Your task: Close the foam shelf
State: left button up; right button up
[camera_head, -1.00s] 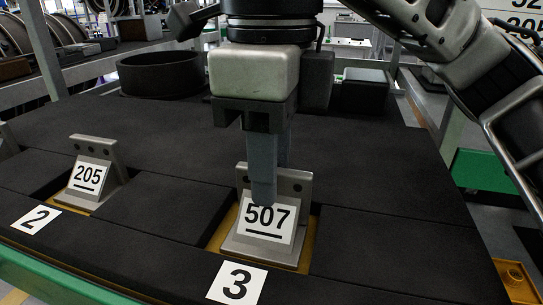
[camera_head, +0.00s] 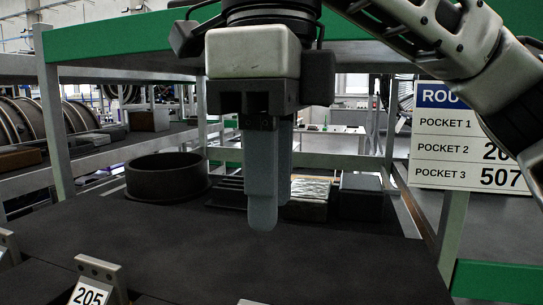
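The foam shelf (camera_head: 330,255) is a broad dark foam-covered surface across the lower half of the view. My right gripper (camera_head: 268,215) points down over its middle. Its two grey fingers overlap from this angle, so I cannot tell the gap between them. No part shows held at the fingertips. A grey bracket with a 205 label (camera_head: 92,290) stands at the lower left, cut by the frame edge. Only a sliver of another bracket's top shows at the bottom middle. My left gripper is not in view.
A black round bin (camera_head: 166,178), a box with a shiny wrapped top (camera_head: 309,195) and a dark box (camera_head: 360,197) stand at the back. A green beam (camera_head: 120,38) crosses above. A pocket list sign (camera_head: 455,150) hangs at right, partly behind my arm.

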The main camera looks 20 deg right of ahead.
aim_at(179, 232)
jog(key=k, duration=1.5)
